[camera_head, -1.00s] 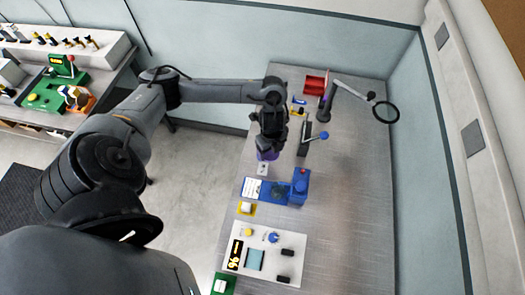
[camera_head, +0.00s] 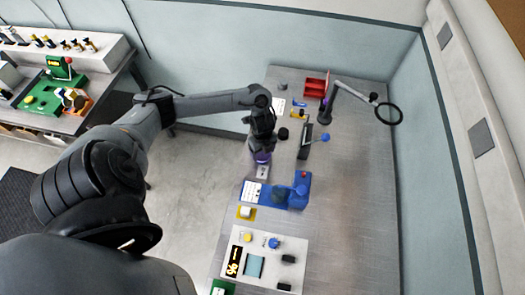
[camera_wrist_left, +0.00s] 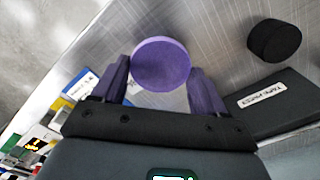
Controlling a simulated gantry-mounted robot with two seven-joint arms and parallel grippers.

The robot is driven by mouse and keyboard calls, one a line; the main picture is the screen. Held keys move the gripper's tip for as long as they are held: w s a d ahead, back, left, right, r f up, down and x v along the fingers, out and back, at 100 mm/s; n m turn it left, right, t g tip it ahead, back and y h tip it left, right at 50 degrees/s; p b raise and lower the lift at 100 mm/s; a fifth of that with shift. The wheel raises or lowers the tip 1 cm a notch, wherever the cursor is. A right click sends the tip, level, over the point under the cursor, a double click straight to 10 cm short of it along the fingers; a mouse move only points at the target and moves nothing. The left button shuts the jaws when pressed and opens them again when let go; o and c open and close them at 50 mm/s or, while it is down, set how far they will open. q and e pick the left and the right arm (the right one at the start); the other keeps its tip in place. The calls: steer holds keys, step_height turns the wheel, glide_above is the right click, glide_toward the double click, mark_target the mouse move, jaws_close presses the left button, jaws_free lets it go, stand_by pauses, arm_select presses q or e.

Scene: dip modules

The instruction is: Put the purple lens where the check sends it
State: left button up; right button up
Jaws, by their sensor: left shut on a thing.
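The purple lens (camera_wrist_left: 161,64) is a round disc held between the two purple fingers of my left gripper (camera_wrist_left: 161,85) in the left wrist view. My left gripper is shut on it. In the head view the lens (camera_head: 262,157) shows as a purple patch under my left gripper (camera_head: 261,151), over the left edge area of the metal table (camera_head: 340,190). A small pale plate (camera_head: 262,172) lies just in front of it. I cannot tell the gap between lens and table. My right gripper is not in view.
A blue station with a white card (camera_head: 253,191) is nearer me, then a yellow-based block (camera_head: 246,212) and a white board (camera_head: 290,246). A black round piece (camera_head: 283,133) and a black stand (camera_head: 305,140) are right of the gripper. A red bin (camera_head: 314,87) stands behind. The table's right side is clear.

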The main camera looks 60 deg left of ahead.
arm_select(q)
steer(key=shift+f, duration=0.15)
steer(key=o, duration=1.1)
